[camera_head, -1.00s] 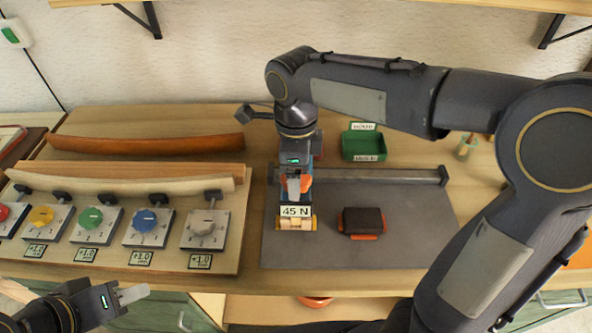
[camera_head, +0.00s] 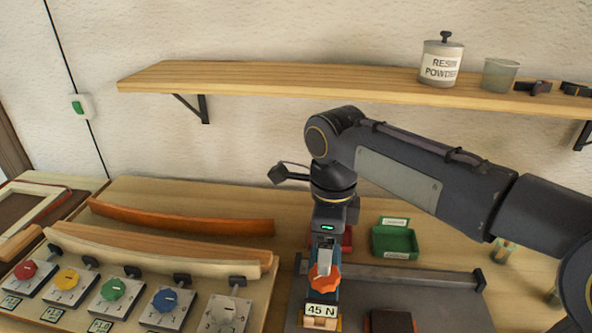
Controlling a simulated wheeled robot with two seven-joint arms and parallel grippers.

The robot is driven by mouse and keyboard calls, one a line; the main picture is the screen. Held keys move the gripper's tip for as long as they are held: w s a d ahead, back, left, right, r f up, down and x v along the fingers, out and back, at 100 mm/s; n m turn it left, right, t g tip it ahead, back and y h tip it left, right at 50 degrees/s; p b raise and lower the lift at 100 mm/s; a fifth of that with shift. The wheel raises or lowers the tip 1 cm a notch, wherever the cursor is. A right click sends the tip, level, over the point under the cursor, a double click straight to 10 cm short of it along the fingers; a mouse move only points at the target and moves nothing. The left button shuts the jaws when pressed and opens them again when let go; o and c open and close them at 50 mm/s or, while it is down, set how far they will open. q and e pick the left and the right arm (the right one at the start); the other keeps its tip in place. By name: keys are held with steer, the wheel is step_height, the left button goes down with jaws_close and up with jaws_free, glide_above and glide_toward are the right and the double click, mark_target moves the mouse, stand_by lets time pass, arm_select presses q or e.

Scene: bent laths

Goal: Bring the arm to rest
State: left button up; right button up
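My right gripper (camera_head: 325,262) comes down from above, over the orange knob (camera_head: 324,280) of a blue device with a "45 N" label (camera_head: 321,311). Its fingertips are at or just above the knob. I cannot tell whether they touch it or how far apart they are. My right arm (camera_head: 400,185) reaches in from the right, bent at the elbow. My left gripper is out of view.
Bent laths, one reddish-brown (camera_head: 180,219) and one pale (camera_head: 155,258), lie left of the gripper, behind a row of coloured dials (camera_head: 115,292). A green tray (camera_head: 395,242) stands to the right. A shelf (camera_head: 300,87) with a resin powder jar (camera_head: 441,64) hangs above.

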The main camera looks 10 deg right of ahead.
steer(key=s+d+f+n+t+y, duration=0.2)
steer(key=s+d+f+n+t, duration=0.1)
steer(key=s+n, duration=0.5)
steer(key=s+d+f+n+t+y, duration=0.1)
steer(key=s+d+f+n, duration=0.5)
steer(key=n, duration=0.6)
steer(key=shift+s+f+t+y, duration=0.25)
steer(key=shift+s+t+y, duration=0.15)
steer(key=shift+s+t, duration=0.65)
steer(key=shift+s+g, duration=0.15)
steer(key=shift+g, duration=0.1)
